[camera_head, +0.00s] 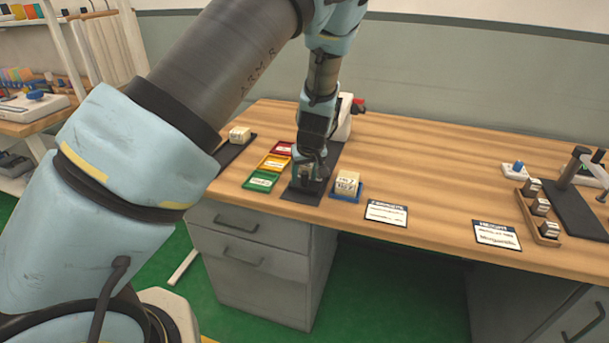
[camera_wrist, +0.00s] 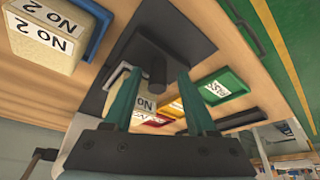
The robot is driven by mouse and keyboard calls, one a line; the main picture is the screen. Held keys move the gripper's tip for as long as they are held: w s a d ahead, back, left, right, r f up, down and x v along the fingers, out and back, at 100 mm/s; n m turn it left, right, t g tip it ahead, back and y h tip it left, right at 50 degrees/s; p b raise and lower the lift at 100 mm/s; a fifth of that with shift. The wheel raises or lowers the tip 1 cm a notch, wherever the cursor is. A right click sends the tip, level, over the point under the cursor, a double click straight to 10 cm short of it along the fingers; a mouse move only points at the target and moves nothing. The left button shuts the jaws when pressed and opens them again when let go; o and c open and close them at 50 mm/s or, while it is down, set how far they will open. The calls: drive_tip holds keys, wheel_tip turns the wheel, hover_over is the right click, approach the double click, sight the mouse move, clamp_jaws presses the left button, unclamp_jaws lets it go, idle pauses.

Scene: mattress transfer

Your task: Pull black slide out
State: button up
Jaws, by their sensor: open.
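The black slide (camera_head: 301,195) is a flat dark strip on the wooden bench, running back from the front edge under my gripper. In the wrist view its dark plate (camera_wrist: 180,28) carries a short upright black knob (camera_wrist: 157,75). My gripper (camera_head: 311,178) is low over the slide. In the wrist view its two teal fingers (camera_wrist: 157,70) are apart, one on each side of the knob, with gaps visible. A cream block with a "NO" label (camera_wrist: 146,104) shows behind the knob, partly hidden by the left finger. My gripper hides part of the slide in the head view.
Left of the slide are green (camera_head: 262,181), yellow (camera_head: 274,163) and red (camera_head: 281,148) trays. Close on its right is a blue tray (camera_head: 346,198) with a labelled cream block (camera_head: 347,182). A white device (camera_head: 343,119) stands behind. The bench's middle right is mostly clear.

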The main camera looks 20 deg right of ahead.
drive_tip(key=b+v, duration=0.1)
drive_tip(key=v, duration=0.9)
drive_tip(key=shift+s+r+b, duration=0.2)
drive_tip(key=shift+r+b, duration=0.15)
drive_tip(key=shift+a, duration=0.15)
drive_tip(key=a+r+n+g, duration=0.1)
drive_tip(key=a+r+g, duration=0.15)
drive_tip(key=a, duration=2.35)
drive_tip(key=s+a, duration=0.6)
drive_tip(key=a, duration=0.3)
drive_tip(key=shift+s+a+r, duration=0.35)
drive_tip(key=shift+c, duration=0.2)
